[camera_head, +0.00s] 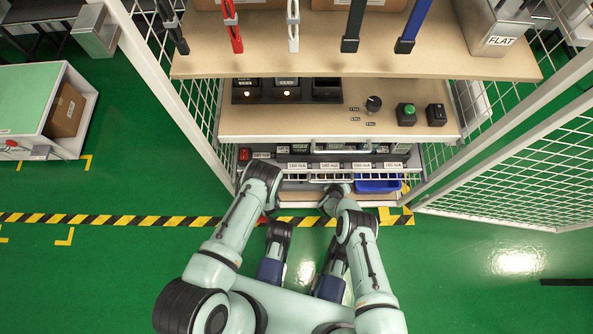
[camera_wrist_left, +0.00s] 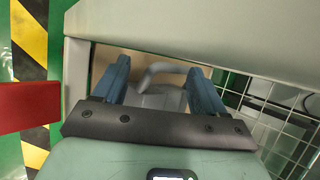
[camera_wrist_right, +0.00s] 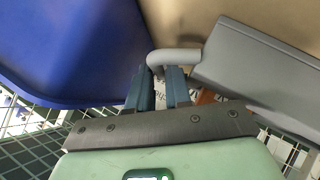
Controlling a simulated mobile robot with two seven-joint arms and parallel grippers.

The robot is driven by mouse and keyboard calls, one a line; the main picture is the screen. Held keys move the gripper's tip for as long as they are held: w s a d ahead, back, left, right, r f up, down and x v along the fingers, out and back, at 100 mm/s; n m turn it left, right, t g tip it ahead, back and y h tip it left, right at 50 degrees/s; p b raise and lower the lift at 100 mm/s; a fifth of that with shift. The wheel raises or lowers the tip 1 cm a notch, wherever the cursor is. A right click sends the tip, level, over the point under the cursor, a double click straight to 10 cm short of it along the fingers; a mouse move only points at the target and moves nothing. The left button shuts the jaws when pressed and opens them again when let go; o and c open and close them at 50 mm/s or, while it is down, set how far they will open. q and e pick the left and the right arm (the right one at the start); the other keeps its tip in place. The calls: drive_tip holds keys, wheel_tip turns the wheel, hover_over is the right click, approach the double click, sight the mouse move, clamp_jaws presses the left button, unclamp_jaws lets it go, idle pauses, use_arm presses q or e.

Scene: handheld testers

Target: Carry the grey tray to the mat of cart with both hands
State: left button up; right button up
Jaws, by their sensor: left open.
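The grey tray shows best in the right wrist view (camera_wrist_right: 255,65), on a light brown shelf surface; part of it with a curved handle shows in the left wrist view (camera_wrist_left: 160,85). In the head view it is mostly hidden at the rack's lower level. My left gripper (camera_wrist_left: 158,80) is open, its fingers on either side of the handle. My right gripper (camera_wrist_right: 160,75) has its fingers close together at the other grey handle and appears shut on it. In the head view my right gripper (camera_head: 335,192) reaches under the rack. The cart's light green mat (camera_head: 30,100) is at far left.
A blue bin (camera_wrist_right: 75,45) is close beside my right gripper. Shelf boards (camera_head: 290,125) overhang both grippers, and wire mesh panels (camera_head: 520,165) flank the rack. Green floor (camera_head: 120,270) is clear at left.

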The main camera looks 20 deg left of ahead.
use_arm(q)
drive_tip(key=c, duration=0.4)
use_arm(e)
clamp_jaws()
use_arm(q)
clamp_jaws()
idle(0.9)
